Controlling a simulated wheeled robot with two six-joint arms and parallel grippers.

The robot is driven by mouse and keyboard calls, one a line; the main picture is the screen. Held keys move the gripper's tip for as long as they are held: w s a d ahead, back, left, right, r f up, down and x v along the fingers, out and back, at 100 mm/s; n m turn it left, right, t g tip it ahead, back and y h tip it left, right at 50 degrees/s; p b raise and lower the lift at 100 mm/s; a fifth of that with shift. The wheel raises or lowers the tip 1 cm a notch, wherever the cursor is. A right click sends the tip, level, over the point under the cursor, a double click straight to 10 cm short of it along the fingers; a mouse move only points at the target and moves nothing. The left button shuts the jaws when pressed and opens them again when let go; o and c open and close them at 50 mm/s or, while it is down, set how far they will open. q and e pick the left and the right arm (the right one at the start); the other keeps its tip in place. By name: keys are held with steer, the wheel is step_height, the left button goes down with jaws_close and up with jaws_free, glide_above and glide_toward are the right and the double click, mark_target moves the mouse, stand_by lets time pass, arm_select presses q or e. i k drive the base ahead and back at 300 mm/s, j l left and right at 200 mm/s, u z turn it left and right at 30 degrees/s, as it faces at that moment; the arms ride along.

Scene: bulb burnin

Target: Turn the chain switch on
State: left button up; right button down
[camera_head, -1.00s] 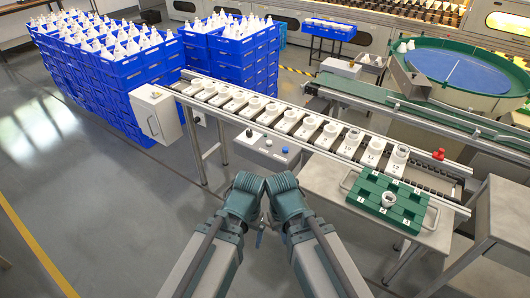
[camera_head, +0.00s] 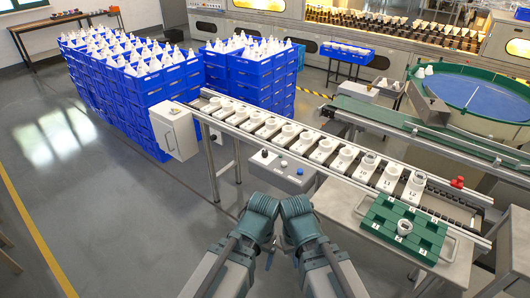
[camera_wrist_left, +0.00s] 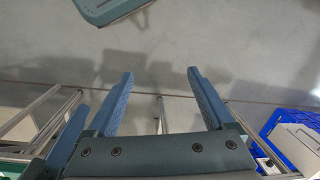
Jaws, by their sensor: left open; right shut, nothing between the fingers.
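A grey control panel (camera_head: 285,172) sits on the near side of the conveyor. It carries a dark knob (camera_head: 264,154), a blue button (camera_head: 284,163) and a pale button (camera_head: 300,171). The knob's setting is too small to read, and I cannot tell which control is the chain switch. My left gripper (camera_wrist_left: 159,75) is open and empty in the left wrist view, above bare floor. My right gripper (camera_head: 269,259) is shut and empty, mostly hidden among my folded arms. Both arms are on the near side of the panel, apart from it.
The conveyor carries a row of white sockets (camera_head: 345,155). A white cabinet (camera_head: 174,131) is at the conveyor's left end. Blue crates (camera_head: 185,105) stand behind. Floor at left is clear.

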mark_target(264, 154)
steer(key=i+j+u, duration=0.1)
steer(key=i, duration=0.95)
